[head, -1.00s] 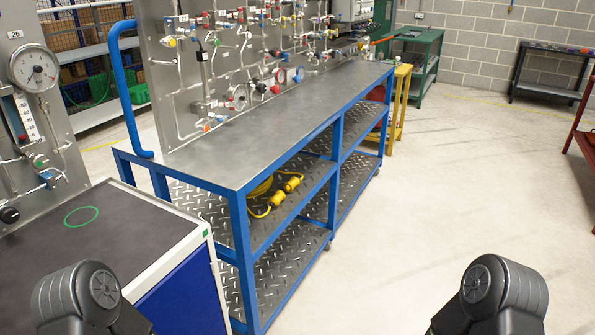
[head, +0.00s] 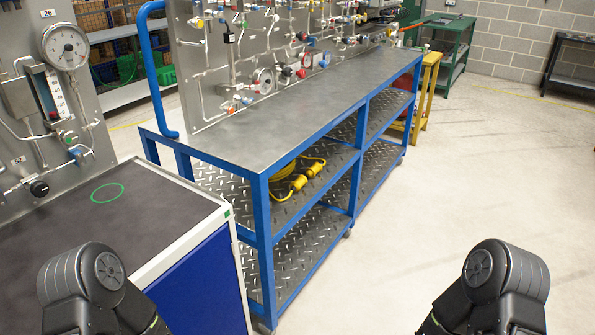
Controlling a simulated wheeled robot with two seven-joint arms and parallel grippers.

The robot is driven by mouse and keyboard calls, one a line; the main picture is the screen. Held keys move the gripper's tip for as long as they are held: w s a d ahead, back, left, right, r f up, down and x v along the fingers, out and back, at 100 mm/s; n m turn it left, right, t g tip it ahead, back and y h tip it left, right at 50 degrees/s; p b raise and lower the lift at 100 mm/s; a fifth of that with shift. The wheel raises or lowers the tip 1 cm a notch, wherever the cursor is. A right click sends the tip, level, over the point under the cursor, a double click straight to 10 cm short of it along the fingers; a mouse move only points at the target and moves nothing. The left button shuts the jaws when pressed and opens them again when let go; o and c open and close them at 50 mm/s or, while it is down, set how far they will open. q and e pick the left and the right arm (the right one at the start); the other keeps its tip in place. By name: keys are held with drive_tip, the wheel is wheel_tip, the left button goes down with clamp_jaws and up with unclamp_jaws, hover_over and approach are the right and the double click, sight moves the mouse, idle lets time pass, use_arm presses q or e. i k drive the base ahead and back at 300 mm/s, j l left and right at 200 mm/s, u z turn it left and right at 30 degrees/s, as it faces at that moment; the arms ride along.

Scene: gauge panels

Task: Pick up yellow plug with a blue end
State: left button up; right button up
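A coiled yellow cable with yellow plugs (head: 298,182) lies on the middle diamond-plate shelf of the blue-framed workbench (head: 290,105), under the metal top. One plug points to the lower left and another to the upper right; I cannot make out a blue end on either. Two dark joints of my arms show at the bottom left and bottom right of the head view. Neither gripper shows. Both arms are well apart from the cable.
A dark-topped cabinet (head: 150,225) with a green ring mark and blue side stands in the left foreground. Gauge panels (head: 62,95) rise at the left and behind the bench. A yellow stool (head: 428,85) stands beyond the bench. Open floor (head: 480,170) lies to the right.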

sight(311, 171)
drive_tip(key=i+l+u, duration=0.1)
drive_tip(key=u, duration=0.35)
drive_tip(key=l+u, duration=0.15)
drive_tip(key=u, duration=0.3)
drive_tip(key=l+u, duration=0.2)
drive_tip(key=u, duration=0.25)
drive_tip(key=l+u, duration=0.2)
drive_tip(key=u, duration=0.3)
drive_tip(key=l+u, duration=0.2)
drive_tip(key=l, duration=0.3)
drive_tip(key=k+l+u, duration=0.15)
drive_tip(key=l, duration=0.3)
drive_tip(key=k+l+u, duration=0.2)
drive_tip(key=l, duration=0.25)
drive_tip(key=k+l+u, duration=0.15)
drive_tip(key=l, duration=0.3)
drive_tip(key=k+l+u, duration=0.2)
drive_tip(key=l, duration=0.25)
drive_tip(key=k+l+u, duration=0.2)
drive_tip(key=l, duration=0.2)
drive_tip(key=k+l+u, duration=0.15)
drive_tip(key=l, duration=0.25)
drive_tip(key=k+l, duration=0.45)
drive_tip(key=l, duration=0.15)
drive_tip(key=k+l, duration=0.5)
drive_tip(key=l, duration=0.15)
